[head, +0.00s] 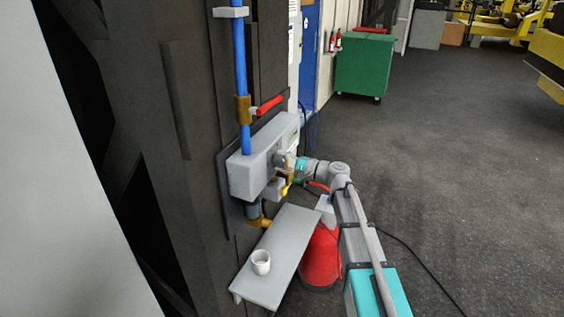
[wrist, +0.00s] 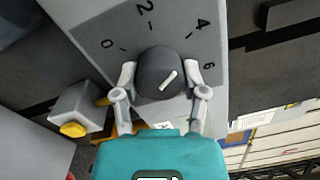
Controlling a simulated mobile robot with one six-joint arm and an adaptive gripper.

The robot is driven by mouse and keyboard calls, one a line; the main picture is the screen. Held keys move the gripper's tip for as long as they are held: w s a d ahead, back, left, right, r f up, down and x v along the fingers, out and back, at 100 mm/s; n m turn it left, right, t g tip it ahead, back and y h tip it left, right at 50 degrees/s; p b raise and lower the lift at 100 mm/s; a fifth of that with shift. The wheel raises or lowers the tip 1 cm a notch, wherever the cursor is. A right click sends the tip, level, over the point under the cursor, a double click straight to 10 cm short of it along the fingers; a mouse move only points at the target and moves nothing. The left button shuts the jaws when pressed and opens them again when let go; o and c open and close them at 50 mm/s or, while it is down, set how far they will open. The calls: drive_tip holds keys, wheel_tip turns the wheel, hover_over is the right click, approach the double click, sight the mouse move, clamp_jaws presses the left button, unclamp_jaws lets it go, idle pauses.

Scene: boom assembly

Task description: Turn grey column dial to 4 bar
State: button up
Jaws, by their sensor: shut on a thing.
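The dark grey round dial (wrist: 160,70) sits on a light grey panel (wrist: 95,22) marked 0, 2, 4 and 6. The white line on the dial slants up and right, toward the side with 4 and 6. I cannot tell exactly which mark it meets. My gripper (wrist: 161,76) has one finger on each side of the dial and is shut on it. In the head view my gripper (head: 287,164) is at the right side of the grey box (head: 250,170) on the dark column. The dial itself is not clear there.
A red-handled valve (head: 268,105) sits on the blue pipe (head: 239,60) above the box. A grey shelf (head: 285,245) with a white cup (head: 261,262) is below. A yellow-capped part (wrist: 74,129) is near the left finger. Open floor lies right.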

drive_tip(key=shift+m, duration=0.9)
drive_tip(key=o, duration=1.1)
drive_tip(key=shift+o, duration=0.2)
drive_tip(key=shift+n, duration=0.4)
